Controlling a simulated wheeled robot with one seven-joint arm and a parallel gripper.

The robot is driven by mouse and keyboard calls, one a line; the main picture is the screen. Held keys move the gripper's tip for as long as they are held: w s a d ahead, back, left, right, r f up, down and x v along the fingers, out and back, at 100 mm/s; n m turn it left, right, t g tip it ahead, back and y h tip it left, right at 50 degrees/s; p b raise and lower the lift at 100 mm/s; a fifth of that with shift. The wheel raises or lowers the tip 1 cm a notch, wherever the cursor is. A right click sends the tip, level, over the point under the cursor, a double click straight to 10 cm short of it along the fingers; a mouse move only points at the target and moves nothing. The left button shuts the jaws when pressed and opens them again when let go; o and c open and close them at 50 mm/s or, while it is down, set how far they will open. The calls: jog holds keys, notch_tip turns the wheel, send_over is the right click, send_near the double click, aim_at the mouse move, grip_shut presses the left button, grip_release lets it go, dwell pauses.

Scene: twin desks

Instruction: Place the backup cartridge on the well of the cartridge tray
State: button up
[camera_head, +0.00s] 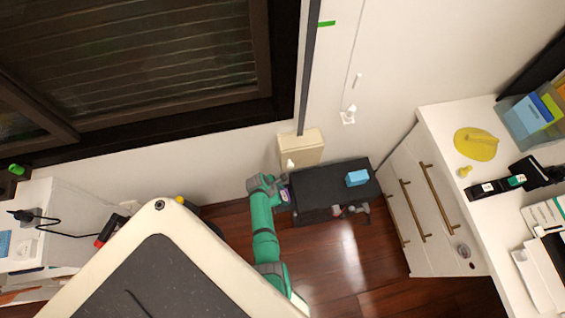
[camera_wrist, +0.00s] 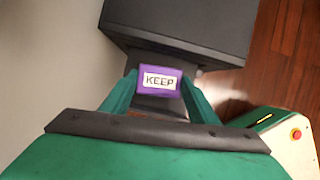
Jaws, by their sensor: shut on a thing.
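A purple block with a white label reading KEEP (camera_wrist: 159,80) is between the green fingers of my gripper (camera_wrist: 160,83) in the wrist view. I take it to be the backup cartridge, though the label does not say so. In the head view my gripper (camera_head: 284,191) is at the left end of a low black stand, with a little purple showing at its tip. A long dark holder (camera_head: 483,190) with a white label and a green piece lies on the white desk at the right. I cannot tell whether it is the cartridge tray; no well is clear.
The black stand (camera_head: 325,183) carries a blue box (camera_head: 357,178). A beige box (camera_head: 301,149) is by the wall. The white desk (camera_head: 445,130) also holds a yellow item (camera_head: 476,144) and a bin (camera_head: 530,116). Wooden floor (camera_head: 345,262) is open before the stand.

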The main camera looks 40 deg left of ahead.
jog(key=shift+f, duration=0.5)
jog(key=o, duration=1.7)
jog(key=shift+r, duration=6.95)
jog(key=s+d, duration=1)
jog(key=d, duration=0.2)
jog(key=shift+d, duration=0.25)
